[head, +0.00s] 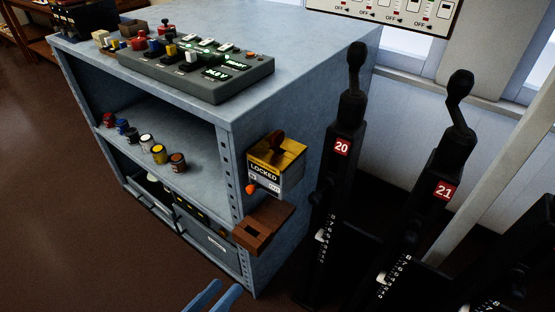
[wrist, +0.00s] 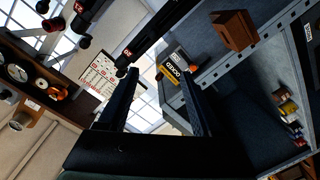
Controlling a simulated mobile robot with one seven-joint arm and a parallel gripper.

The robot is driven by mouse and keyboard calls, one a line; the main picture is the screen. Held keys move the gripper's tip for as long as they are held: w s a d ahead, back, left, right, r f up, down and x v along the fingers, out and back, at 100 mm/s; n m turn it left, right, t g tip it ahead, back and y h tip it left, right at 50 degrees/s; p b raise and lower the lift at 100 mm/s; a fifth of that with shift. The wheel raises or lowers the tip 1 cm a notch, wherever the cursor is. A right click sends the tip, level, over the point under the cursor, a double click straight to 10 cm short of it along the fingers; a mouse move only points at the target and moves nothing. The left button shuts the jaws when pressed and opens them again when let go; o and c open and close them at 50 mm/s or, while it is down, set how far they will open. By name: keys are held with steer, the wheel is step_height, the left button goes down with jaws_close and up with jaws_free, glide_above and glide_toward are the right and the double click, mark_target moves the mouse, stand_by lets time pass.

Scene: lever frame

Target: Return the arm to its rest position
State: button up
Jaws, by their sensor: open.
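My gripper (head: 230,287) shows at the bottom edge of the head view as two blue-grey fingers, spread apart. They are low in front of the grey-blue cabinet, apart from it. The rest of my arm is out of that view. In the wrist view my gripper (wrist: 158,76) has its two dark fingers apart with nothing held between them. The wrist picture is tilted.
The cabinet (head: 300,68) carries a button console (head: 197,70). A yellow LOCKED box (head: 277,165) and a brown wooden holder (head: 264,226) stick out from its side. Black levers 20 (head: 343,150) and 21 (head: 445,185) stand at right. Open floor (head: 60,220) lies left.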

steer(key=w+d+r+m+t+y, duration=0.1)
steer(key=w+d+r+t+y, duration=0.15)
steer(key=w+r, duration=0.7)
steer(key=w+d+r+m+t+y, duration=0.1)
steer(key=w+r+y, duration=0.4)
steer(key=r, duration=0.7)
steer(key=s+d+r+t+y+p, duration=0.1)
steer(key=s+d+r+t, duration=0.2)
steer(key=r, duration=0.8)
steer(key=s+d+r+t+y+p, duration=0.15)
steer(key=s+r+t, duration=0.25)
steer(key=r, duration=0.7)
steer(key=s+d+r+t+p, duration=0.1)
steer(key=s+d+r+t, duration=0.2)
steer(key=r, duration=0.8)
step_height(320, 180, up, 17)
steer(key=p, duration=1.8)
steer(key=shift+s+a+r+n, duration=0.15)
steer(key=shift+s+a+n, duration=0.2)
steer(key=shift+a+n, duration=0.1)
